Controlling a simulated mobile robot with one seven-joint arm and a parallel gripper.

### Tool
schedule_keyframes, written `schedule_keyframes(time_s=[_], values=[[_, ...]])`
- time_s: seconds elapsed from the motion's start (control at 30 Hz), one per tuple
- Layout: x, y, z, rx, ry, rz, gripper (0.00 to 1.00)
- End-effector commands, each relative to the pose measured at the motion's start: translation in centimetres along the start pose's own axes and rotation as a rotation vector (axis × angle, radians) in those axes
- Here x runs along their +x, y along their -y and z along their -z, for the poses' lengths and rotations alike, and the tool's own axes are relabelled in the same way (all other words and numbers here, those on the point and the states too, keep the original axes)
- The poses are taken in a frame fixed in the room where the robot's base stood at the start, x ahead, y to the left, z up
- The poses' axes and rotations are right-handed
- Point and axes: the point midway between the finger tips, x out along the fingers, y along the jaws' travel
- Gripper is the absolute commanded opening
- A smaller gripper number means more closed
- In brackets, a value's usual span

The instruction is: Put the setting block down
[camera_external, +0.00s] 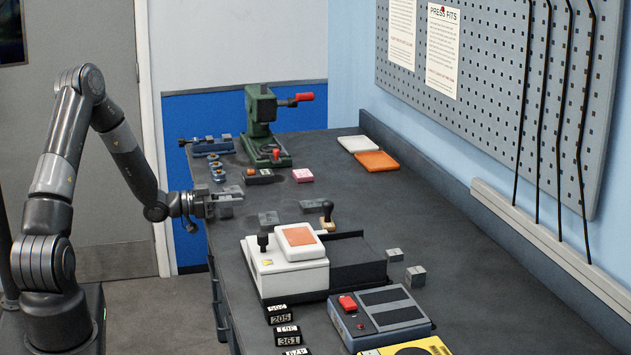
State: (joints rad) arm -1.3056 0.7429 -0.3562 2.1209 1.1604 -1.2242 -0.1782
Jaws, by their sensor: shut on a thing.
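My gripper (228,202) reaches in from the left over the bench's left edge, pointing right. It is shut on a small grey block, the setting block (232,190), which shows partly between and above the fingers. The grey of block and fingers blends, so the block's exact outline is hard to tell. The gripper looks close above the bench top; I cannot tell whether the block touches it. The dark bench (480,285) runs from the back to the front right.
Behind are a green press (262,125), a blue vise (212,146), a dark box (258,177) and a pink block (302,175). Two grey cubes (415,276) sit right.

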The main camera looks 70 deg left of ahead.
Motion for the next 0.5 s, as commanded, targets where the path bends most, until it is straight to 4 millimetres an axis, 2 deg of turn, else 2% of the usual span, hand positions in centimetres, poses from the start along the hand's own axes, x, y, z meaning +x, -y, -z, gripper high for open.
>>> schedule_keyframes(time_s=[0.07,0.1,0.33,0.5], values=[[0.02,0.01,-0.24,-0.001,-0.001,0.0,0.0],[0.0,0.01,-0.23,-0.001,0.0,0.0,0.3],[0.0,0.0,-0.21,-0.001,0.0,0.0,0.49],[0.01,-0.01,-0.2,0.0,0.0,0.0,0.49]])
